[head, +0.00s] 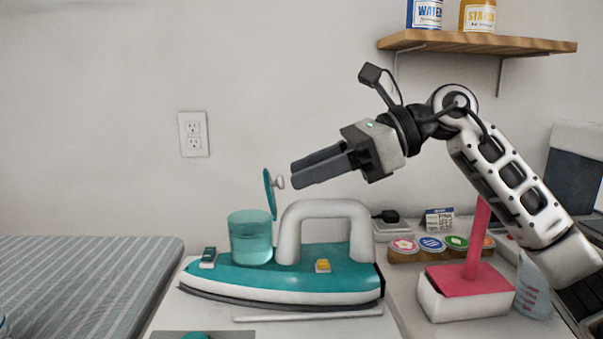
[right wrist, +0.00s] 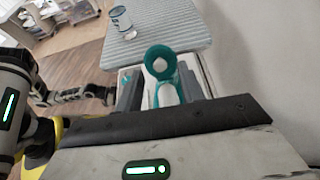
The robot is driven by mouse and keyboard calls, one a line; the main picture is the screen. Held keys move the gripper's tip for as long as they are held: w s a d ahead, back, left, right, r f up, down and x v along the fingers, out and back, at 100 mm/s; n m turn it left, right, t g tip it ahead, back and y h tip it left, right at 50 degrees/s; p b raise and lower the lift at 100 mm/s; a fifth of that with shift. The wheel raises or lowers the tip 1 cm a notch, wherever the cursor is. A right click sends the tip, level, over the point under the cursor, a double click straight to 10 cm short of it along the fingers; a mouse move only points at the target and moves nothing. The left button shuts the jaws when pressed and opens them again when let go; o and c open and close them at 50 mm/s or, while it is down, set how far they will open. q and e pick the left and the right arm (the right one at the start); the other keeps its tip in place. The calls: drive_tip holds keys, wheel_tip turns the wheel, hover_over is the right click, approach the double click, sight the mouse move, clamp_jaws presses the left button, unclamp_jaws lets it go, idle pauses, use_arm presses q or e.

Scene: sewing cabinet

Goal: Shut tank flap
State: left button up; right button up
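A teal and white iron (head: 330,280) stands on a white surface. Its clear teal water tank (head: 250,240), partly filled, is at the left of the handle (head: 330,208). The teal tank flap (head: 268,192) stands upright at the tank's right rim, open, with a small pale knob on its right side. My right gripper (head: 292,172) is just right of the flap and knob, with a small gap in the head view. It is open and empty. In the right wrist view the round flap (right wrist: 160,62) shows beyond and between the fingers.
A striped ironing board (head: 80,280) is at the left. A pink and white box-like object (head: 467,290) with an upright pink handle and a wooden holder (head: 405,256) with round labels stand at the right. A wooden shelf (head: 480,41) with two cans hangs above.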

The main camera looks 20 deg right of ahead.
drive_tip(key=shift+x, duration=0.8)
